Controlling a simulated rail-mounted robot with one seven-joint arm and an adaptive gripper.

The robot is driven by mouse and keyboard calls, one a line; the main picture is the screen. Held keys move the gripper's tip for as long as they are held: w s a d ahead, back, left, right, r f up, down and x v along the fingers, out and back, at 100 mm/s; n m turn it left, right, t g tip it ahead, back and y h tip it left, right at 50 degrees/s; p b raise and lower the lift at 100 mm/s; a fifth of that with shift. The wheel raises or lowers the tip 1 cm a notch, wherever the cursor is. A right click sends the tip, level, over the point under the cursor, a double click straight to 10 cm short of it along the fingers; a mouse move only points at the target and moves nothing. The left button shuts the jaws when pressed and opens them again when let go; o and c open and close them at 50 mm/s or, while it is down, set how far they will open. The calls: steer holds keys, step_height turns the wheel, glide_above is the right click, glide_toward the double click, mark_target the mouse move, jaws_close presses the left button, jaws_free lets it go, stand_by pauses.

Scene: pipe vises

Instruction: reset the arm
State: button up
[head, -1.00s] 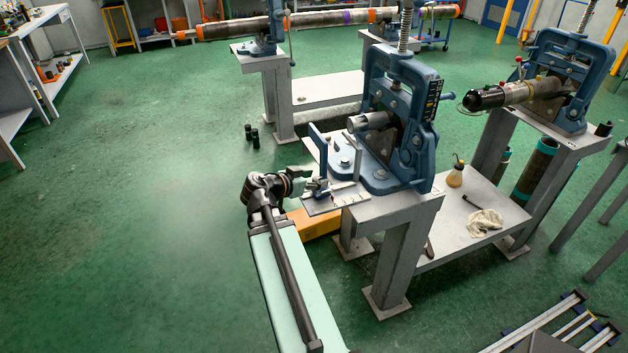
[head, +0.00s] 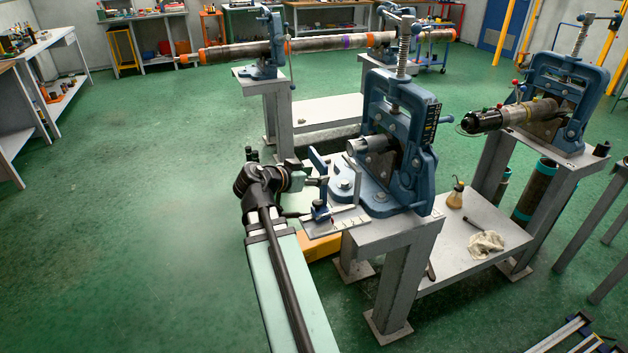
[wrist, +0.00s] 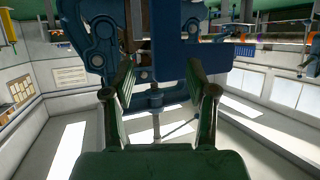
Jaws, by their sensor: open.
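My gripper (head: 319,181) is at the left edge of the near bench, beside the blue pipe vise (head: 400,125). In the wrist view its two fingers (wrist: 160,78) stand apart with nothing held between them. In the head view my arm reaches up from the bottom and bends right at the wrist. A short grey pipe (head: 366,146) sits in the vise jaws. Whether the gripper touches anything is too small to tell.
A small blue fixture (head: 320,211) sits on a ruled metal plate (head: 345,222) just below the gripper. An orange box (head: 318,243) is under the bench edge. A second vise (head: 570,95) holds a dark pipe at right. Green floor (head: 130,220) to the left is clear.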

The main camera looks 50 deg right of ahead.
stand_by(0.4)
